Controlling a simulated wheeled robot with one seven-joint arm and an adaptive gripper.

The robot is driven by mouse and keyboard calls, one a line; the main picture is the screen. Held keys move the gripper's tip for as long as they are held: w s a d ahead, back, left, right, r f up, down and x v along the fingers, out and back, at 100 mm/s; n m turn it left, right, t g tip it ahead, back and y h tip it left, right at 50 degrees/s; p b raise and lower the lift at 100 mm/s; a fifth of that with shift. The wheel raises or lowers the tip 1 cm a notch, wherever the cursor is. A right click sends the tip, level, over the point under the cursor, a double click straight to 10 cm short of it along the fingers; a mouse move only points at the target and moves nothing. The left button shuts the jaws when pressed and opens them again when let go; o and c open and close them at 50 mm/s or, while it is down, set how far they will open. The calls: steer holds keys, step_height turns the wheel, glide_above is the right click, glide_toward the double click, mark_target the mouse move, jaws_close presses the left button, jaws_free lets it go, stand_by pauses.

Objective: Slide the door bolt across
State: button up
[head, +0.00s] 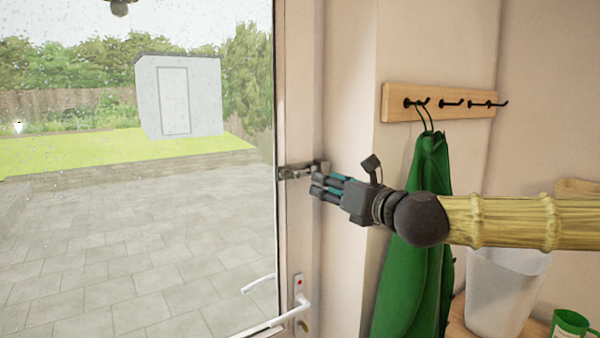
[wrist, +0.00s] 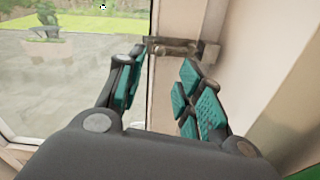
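The door bolt (head: 297,172) is a small grey metal fitting on the door's edge strip, reaching right towards the frame. My gripper (head: 318,184) is close to its right end, just in front of and slightly below it. In the wrist view the bolt (wrist: 180,47) lies beyond my fingertips, between and a little above them. My gripper (wrist: 163,75) is open there, with teal finger pads apart and nothing between them. I cannot tell whether a finger touches the bolt. The glazed door (head: 283,120) looks closed against its frame.
A white door handle (head: 285,318) and lock plate sit below the bolt. To the right, a wooden hook rail (head: 440,102) carries a green cloth (head: 425,220). A white bin (head: 505,285) and a green mug (head: 570,326) stand at lower right.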

mark_target(300, 175)
steer(key=p+x, duration=0.4)
steer(key=x, duration=0.6)
steer(key=shift+w+a, duration=0.2)
steer(key=shift+f, duration=0.1)
jaws_close()
